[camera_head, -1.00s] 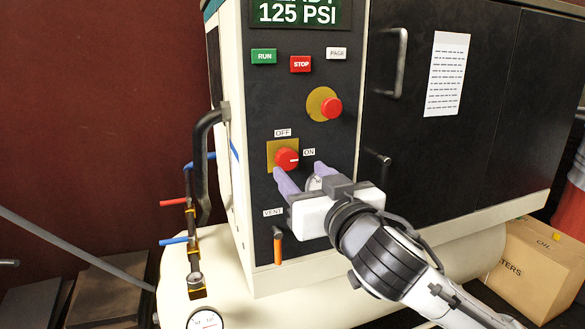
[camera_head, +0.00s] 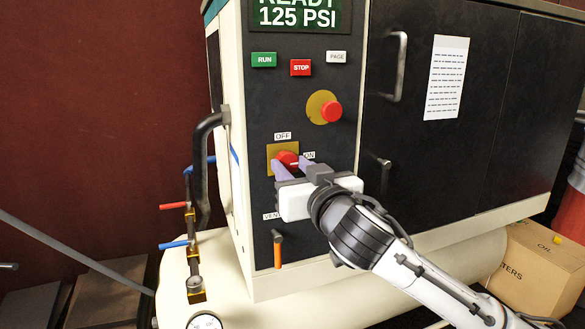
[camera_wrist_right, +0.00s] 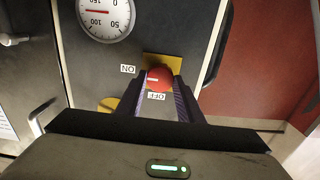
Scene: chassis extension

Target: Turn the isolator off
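The isolator is a red rotary knob (camera_head: 287,157) on a yellow plate (camera_head: 272,151) on the dark control panel. Its OFF label (camera_head: 283,136) is above it and its ON label (camera_head: 309,155) is to its right. In the right wrist view, the white mark on the knob (camera_wrist_right: 159,77) points toward the ON label (camera_wrist_right: 127,69). My right gripper (camera_head: 288,166) has its purple fingers on either side of the knob, close against it, and appears shut on it. The fingers hide part of the knob in the head view. My left gripper is not in view.
A red mushroom button (camera_head: 331,111) sits above and right of the knob. RUN (camera_head: 264,60), STOP (camera_head: 300,67) and PAGE (camera_head: 337,57) buttons are higher. An orange-tipped vent lever (camera_head: 277,250) hangs below.

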